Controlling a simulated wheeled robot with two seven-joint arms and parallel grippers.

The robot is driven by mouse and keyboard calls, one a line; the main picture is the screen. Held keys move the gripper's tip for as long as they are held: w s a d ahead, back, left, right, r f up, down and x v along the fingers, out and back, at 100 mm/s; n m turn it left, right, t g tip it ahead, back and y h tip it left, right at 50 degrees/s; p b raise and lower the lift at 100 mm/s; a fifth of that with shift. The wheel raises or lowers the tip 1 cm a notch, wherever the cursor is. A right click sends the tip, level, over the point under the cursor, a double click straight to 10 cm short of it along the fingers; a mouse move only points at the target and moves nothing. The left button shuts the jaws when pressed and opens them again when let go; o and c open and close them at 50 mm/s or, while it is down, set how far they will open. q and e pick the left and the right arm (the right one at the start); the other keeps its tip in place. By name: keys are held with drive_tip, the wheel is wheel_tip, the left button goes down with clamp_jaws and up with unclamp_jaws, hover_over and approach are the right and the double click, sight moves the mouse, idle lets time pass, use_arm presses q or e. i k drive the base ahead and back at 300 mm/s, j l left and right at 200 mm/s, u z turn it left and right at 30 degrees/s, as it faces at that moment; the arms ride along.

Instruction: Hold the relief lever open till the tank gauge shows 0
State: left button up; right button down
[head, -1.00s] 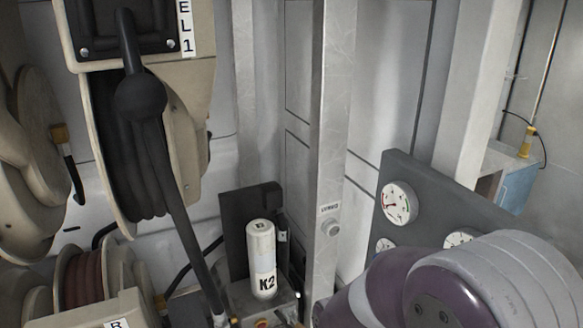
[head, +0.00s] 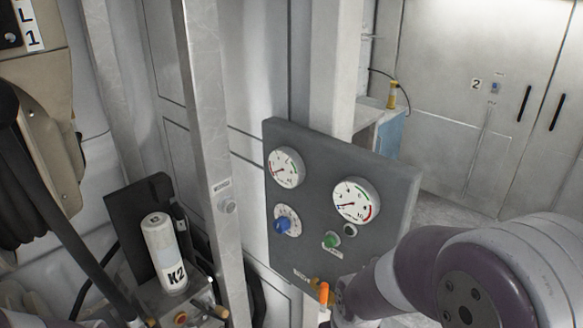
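A grey gauge panel (head: 393,185) stands right of centre. It carries an upper left dial (head: 286,167) and a larger right dial (head: 356,202); I cannot tell which is the tank gauge. The larger dial's needle points to its lower left, but its reading is too small to make out. An orange-tipped handle (head: 323,293), perhaps the relief lever, sticks up at the panel's bottom edge. My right arm (head: 395,275) reaches in from the right, its end close beside the handle. Its fingers cannot be made out, nor whether they touch the handle. My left gripper is not in view.
A blue knob (head: 287,222) and a green button (head: 331,239) sit on the panel. A metal post (head: 205,130) stands left of it. A white K2 canister (head: 164,255) and a hose reel (head: 45,120) are further left. Doors (head: 480,90) close the back right.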

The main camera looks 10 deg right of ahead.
sight(223, 312)
drive_tip(key=u, duration=1.35)
drive_tip(key=l+u, duration=0.1)
drive_tip(key=l, duration=0.25)
drive_tip(key=i+l+u, duration=0.15)
drive_tip(key=l, duration=0.25)
